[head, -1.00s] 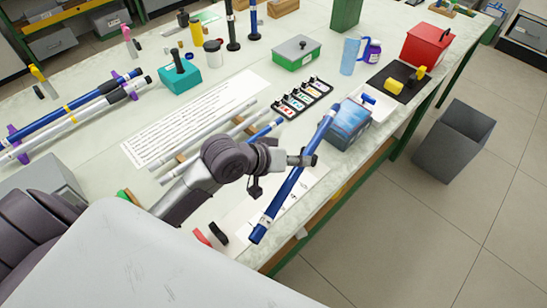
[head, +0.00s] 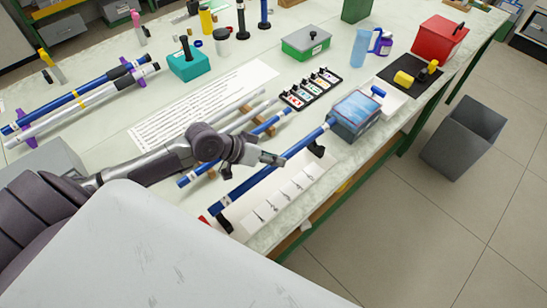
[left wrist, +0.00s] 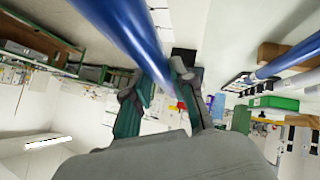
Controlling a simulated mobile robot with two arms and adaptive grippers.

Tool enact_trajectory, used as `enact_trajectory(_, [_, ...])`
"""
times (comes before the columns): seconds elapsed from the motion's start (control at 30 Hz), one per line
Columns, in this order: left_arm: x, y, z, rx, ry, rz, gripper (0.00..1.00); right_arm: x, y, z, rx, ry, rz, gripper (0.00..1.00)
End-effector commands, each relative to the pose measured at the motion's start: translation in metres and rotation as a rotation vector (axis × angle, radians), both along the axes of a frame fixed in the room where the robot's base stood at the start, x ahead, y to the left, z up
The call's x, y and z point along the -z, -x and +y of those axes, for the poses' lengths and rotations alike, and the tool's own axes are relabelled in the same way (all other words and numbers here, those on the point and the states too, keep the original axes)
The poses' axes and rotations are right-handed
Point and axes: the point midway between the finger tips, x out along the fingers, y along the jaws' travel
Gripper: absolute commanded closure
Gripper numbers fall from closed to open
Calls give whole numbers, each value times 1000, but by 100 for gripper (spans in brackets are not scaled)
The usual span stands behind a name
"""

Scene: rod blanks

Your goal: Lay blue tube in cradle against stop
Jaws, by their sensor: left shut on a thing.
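My left gripper (head: 279,159) is shut on a blue tube (head: 246,186), gripping it near its middle. The tube slants from lower left to upper right and also shows between the fingers in the left wrist view (left wrist: 128,30). The cradle appears as two black supports, one at the lower left (head: 225,223) and one at the upper right (head: 317,149). A red piece (head: 204,220), apparently the stop, is by the lower-left support. In the head view the tube lies just left of and above the supports, roughly along their line; contact cannot be told. My right gripper is not in view.
A second blue tube (head: 197,176) and grey rods (head: 240,122) lie on wooden supports behind my gripper. A blue clear box (head: 356,114) stands near the tube's far end. A marked white sheet (head: 288,194) lies along the front edge.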

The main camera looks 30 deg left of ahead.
Motion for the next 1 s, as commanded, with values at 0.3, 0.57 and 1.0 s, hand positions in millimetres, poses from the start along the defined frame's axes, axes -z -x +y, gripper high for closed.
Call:
enact_trajectory(0.3, [35, 0, 0, 0, 0, 0, 100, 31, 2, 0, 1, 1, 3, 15])
enact_trajectory(0.57, [55, 0, 0, 0, 2, 0, 100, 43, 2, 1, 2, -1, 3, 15])
enact_trajectory(1.0, [59, 0, 0, 1, 1, 0, 100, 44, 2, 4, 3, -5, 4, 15])
